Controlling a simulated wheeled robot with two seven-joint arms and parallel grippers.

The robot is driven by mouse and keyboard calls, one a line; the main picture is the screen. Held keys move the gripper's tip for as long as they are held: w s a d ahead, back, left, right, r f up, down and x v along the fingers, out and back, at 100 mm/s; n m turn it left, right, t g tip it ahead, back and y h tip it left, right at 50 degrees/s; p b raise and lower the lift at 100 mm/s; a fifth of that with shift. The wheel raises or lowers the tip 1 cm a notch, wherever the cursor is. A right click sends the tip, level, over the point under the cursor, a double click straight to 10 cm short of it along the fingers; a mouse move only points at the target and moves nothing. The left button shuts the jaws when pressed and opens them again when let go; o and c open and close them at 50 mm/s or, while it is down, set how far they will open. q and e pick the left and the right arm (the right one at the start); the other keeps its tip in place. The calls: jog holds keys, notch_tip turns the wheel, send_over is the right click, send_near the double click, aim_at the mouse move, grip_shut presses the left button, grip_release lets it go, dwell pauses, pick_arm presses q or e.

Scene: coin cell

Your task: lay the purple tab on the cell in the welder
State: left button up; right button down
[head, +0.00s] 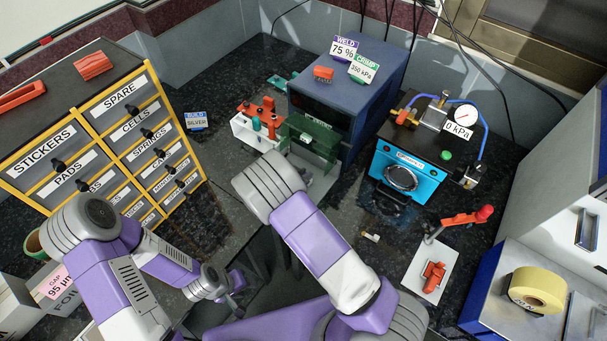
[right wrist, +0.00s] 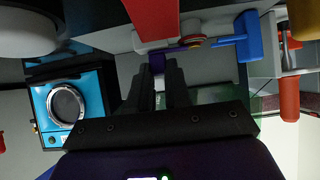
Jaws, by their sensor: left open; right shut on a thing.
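The welder is the dark blue box (head: 352,75) with the "WELD 75 %" card, at the back middle in the head view. A green part (head: 312,135) stands at its front. In the right wrist view, my right gripper (right wrist: 158,68) is shut on the purple tab (right wrist: 157,60), which shows as a small dark purple patch between the fingertips. In the head view my right arm hides this gripper. The cell cannot be made out.
A bright blue press (head: 405,172) with a gauge stands right of the welder. A white rack (head: 252,135) with red and teal tools is left of it. A red-handled lever tool on a white plate (head: 424,278) and a tape roll (head: 538,287) are at right.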

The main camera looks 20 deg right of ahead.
jog(key=c, duration=1)
grip_release()
jog(key=p+v, duration=0.1)
jog(key=v, duration=0.6)
jog(key=shift+s+a+r, duration=0.1)
jog(key=shift+s+a, duration=0.05)
jog(key=shift+s, duration=0.05)
